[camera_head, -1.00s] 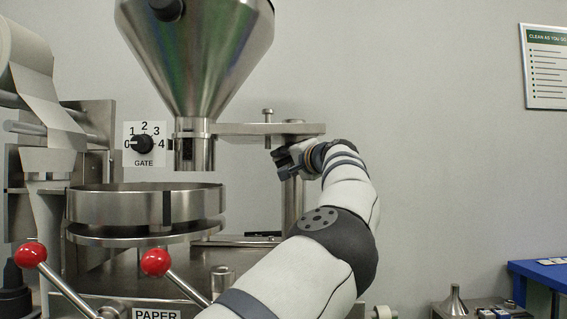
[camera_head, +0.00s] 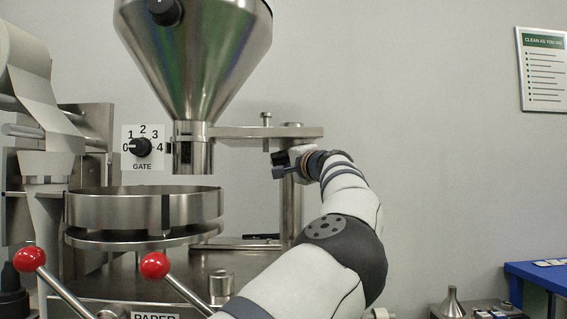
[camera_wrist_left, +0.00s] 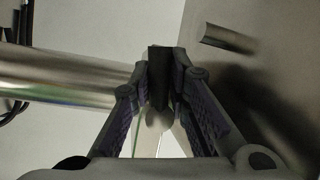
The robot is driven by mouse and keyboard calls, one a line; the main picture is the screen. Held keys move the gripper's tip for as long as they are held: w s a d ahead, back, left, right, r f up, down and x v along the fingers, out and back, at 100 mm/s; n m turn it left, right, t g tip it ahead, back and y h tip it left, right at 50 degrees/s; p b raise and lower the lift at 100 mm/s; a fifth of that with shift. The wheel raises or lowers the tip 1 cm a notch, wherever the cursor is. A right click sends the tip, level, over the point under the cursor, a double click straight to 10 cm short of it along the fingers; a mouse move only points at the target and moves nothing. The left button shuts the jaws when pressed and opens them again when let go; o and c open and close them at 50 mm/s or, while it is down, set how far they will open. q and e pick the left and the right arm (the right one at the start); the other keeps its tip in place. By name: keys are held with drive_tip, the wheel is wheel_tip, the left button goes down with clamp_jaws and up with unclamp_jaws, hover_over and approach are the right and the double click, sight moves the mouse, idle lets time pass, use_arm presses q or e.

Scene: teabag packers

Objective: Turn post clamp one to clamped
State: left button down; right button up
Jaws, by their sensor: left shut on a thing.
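The steel post (camera_head: 290,208) stands to the right of the round pan, under the arm that carries the hopper. My left gripper (camera_head: 283,165) is at the upper part of this post, just below the carrier arm. In the left wrist view its fingers (camera_wrist_left: 158,88) are shut on a dark, narrow handle (camera_wrist_left: 158,66), which appears to be the post clamp. The clamp's body and its markings are mostly hidden by the gripper, so its setting cannot be read. My right gripper is not in view.
The steel hopper (camera_head: 198,60) hangs above the round pan (camera_head: 120,207). A gate dial (camera_head: 142,147) is left of the hopper outlet. Two red-knobbed levers, left (camera_head: 29,258) and right (camera_head: 154,265), rise in front. Space right of my arm is open, with a blue table (camera_head: 540,272) beyond.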

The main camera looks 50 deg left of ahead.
use_arm(q)
drive_tip(key=shift+r+m+t+y, duration=0.25)
drive_tip(key=shift+m+t, duration=0.2)
drive_tip(key=shift+m, duration=0.75)
drive_tip(key=shift+r+m+t+y, duration=0.15)
drive_tip(key=shift+m+t+y, duration=0.25)
drive_tip(key=shift+m, duration=0.8)
drive_tip(key=c, duration=1.5)
unclamp_jaws()
drive_tip(key=shift+c, duration=0.2)
drive_tip(key=shift+a+r, duration=0.1)
drive_tip(key=v, duration=0.8)
